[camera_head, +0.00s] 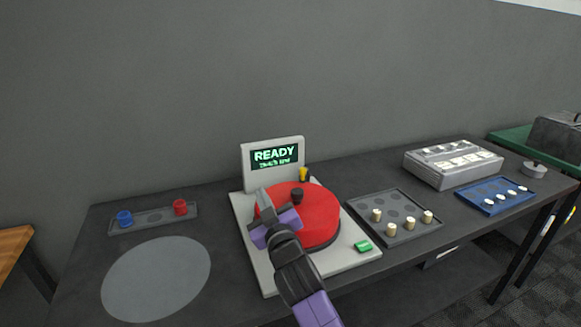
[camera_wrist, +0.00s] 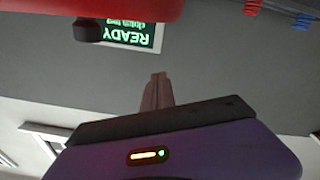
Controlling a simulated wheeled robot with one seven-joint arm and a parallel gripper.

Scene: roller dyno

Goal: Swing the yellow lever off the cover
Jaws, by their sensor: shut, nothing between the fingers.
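The round red cover (camera_head: 318,218) lies on the pale machine base, with a dark knob (camera_head: 297,195) on top. The small yellow lever (camera_head: 304,174), with a dark part, stands at the cover's back edge by the screen; I cannot tell whether it overlaps the cover. My gripper (camera_head: 263,198) is at the cover's left side, left of the knob and in front of the lever. In the wrist view its fingers (camera_wrist: 157,90) are together and empty. There the red cover (camera_wrist: 70,8) and knob (camera_wrist: 88,30) show along the top; the lever is out of view.
The screen (camera_head: 275,157) reads READY behind the cover. A green button (camera_head: 363,246) is at the base's front right. A grey tray with pale pegs (camera_head: 389,229) stands right. A strip with blue and red pieces (camera_head: 153,219) and a clear grey disc (camera_head: 156,279) are left.

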